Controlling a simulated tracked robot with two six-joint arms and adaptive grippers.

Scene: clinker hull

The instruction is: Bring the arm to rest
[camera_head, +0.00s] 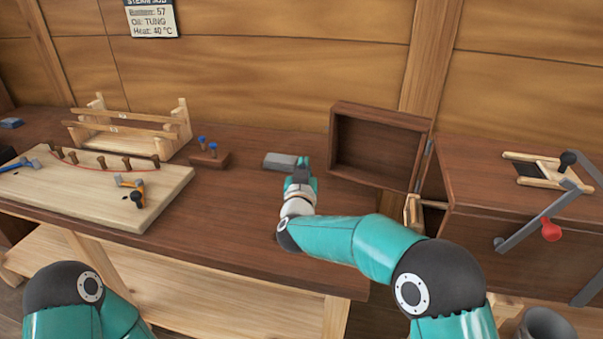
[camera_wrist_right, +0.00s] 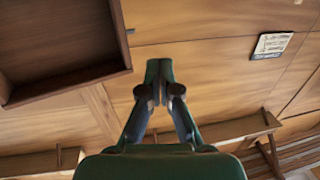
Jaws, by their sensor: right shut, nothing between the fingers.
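My right arm reaches over the dark wooden bench (camera_head: 245,215) from the lower right. Its gripper (camera_head: 303,163) is over the bench's back half, left of the open wooden box. The gripper also shows in the right wrist view (camera_wrist_right: 166,92), with its fingers together and nothing between them. A grey block (camera_head: 277,160) shows just left of the gripper in the head view; I cannot tell whether they touch. Part of my left arm shows at the lower left, but its gripper is out of view.
An open wooden box (camera_head: 378,148) stands right of the gripper; it also shows in the wrist view (camera_wrist_right: 62,42). A dark chest (camera_head: 480,225) with a grey metal lever is further right. A pale board (camera_head: 90,200) with pegs and a wooden rack (camera_head: 125,128) are left. The bench's middle front is clear.

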